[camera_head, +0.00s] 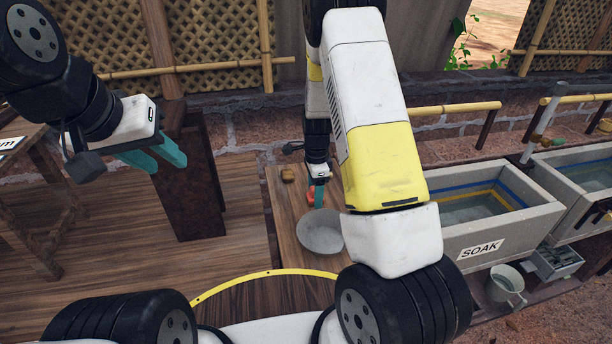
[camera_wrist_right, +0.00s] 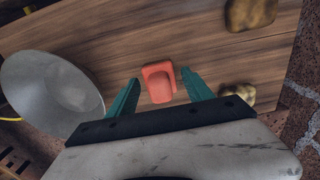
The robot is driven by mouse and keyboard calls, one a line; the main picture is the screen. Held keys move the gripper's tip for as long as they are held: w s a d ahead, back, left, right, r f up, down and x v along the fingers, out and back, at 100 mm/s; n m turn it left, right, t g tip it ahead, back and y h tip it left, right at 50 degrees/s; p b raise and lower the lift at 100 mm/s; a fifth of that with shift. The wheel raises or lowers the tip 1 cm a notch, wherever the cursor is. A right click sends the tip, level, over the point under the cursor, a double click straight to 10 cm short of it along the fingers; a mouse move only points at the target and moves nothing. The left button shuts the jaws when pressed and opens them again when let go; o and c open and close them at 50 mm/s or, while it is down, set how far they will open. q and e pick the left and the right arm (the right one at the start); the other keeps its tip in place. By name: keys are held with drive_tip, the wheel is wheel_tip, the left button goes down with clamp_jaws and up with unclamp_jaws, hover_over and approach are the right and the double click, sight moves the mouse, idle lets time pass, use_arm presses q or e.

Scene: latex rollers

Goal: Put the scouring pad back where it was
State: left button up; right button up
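No object can be told for certain as the scouring pad. A small orange-red block (camera_wrist_right: 158,88) with a raised part lies on a wooden board; in the head view it shows partly behind my right gripper (camera_head: 318,193). In the right wrist view, my right gripper (camera_wrist_right: 161,77) is open, its teal fingers apart to either side of the block. I cannot tell whether they touch it. Two rough yellow-brown lumps lie on the board, one at the top (camera_wrist_right: 250,13) and one beside the right finger (camera_wrist_right: 239,94). My left gripper (camera_head: 168,163) is open and empty, above the floor at left.
A dark post (camera_head: 190,190) stands near my left gripper.

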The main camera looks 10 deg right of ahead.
drive_tip(key=shift+r, duration=0.1)
wheel_tip(320, 180, up, 12)
drive_tip(key=s+a+r+n+t+y, duration=0.1)
drive_tip(key=s+r+n, duration=0.35)
drive_tip(key=r, duration=0.25)
drive_tip(key=s+r+n+t+y, duration=0.1)
drive_tip(key=s+r+n+t, duration=0.1)
drive_tip(key=s+r+n, duration=0.35)
drive_tip(key=s+r+n+t, duration=0.1)
drive_tip(key=s+r+n, duration=0.3)
drive_tip(key=s, duration=0.3)
drive_tip(key=s+a+r+n+t, duration=0.1)
drive_tip(key=s+r+n+t, duration=0.1)
drive_tip(key=s+r+n, duration=0.2)
drive_tip(key=s, duration=0.3)
drive_tip(key=shift+s+r, duration=0.15)
drive_tip(key=shift+a, duration=0.1)
drive_tip(key=shift+c, duration=0.2)
